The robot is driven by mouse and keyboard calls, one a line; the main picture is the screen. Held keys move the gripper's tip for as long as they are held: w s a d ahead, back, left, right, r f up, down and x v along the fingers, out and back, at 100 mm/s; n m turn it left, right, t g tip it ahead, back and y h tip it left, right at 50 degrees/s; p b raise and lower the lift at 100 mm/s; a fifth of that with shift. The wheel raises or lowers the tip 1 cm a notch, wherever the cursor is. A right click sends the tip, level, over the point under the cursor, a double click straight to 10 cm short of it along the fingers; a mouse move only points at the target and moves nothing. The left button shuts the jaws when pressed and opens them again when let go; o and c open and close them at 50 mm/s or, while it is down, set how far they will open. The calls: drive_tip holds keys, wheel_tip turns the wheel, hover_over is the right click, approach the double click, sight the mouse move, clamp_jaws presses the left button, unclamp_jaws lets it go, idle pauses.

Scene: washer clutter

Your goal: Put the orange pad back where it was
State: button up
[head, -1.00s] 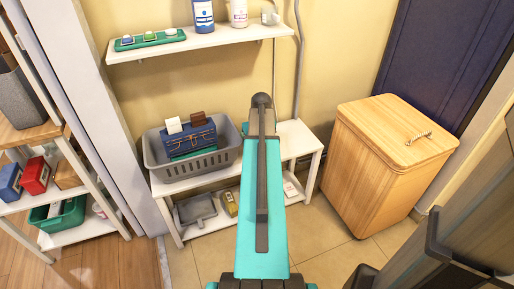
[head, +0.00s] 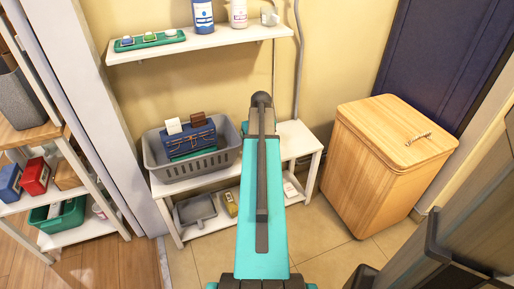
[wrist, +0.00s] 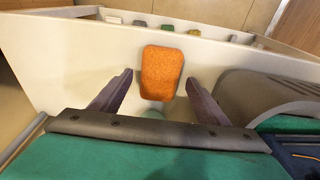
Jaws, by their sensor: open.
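The orange pad (wrist: 161,73) shows in the wrist view, lying on the bare top of the white bench (wrist: 60,50). It is a rounded rectangle. My gripper (wrist: 161,77) is open, with one dark finger on each side of the pad and a visible gap on both sides. I cannot tell how far the fingertips are above the bench top. In the head view my own arm hides the pad and the gripper. The white bench (head: 298,140) also shows there.
A grey basket (head: 190,165) with a blue box (head: 190,140) stands on the bench; it is close beside my gripper in the wrist view (wrist: 250,92). A wall shelf (head: 200,40) holds bottles and a green tray. A wooden hamper (head: 370,170) stands at right.

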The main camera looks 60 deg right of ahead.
wheel_tip(320, 180, up, 11)
drive_tip(key=s+a+p, duration=0.1)
drive_tip(key=p, duration=0.1)
drive_tip(key=shift+s, duration=0.25)
drive_tip(key=shift+r, duration=0.1)
idle(0.4)
idle(0.3)
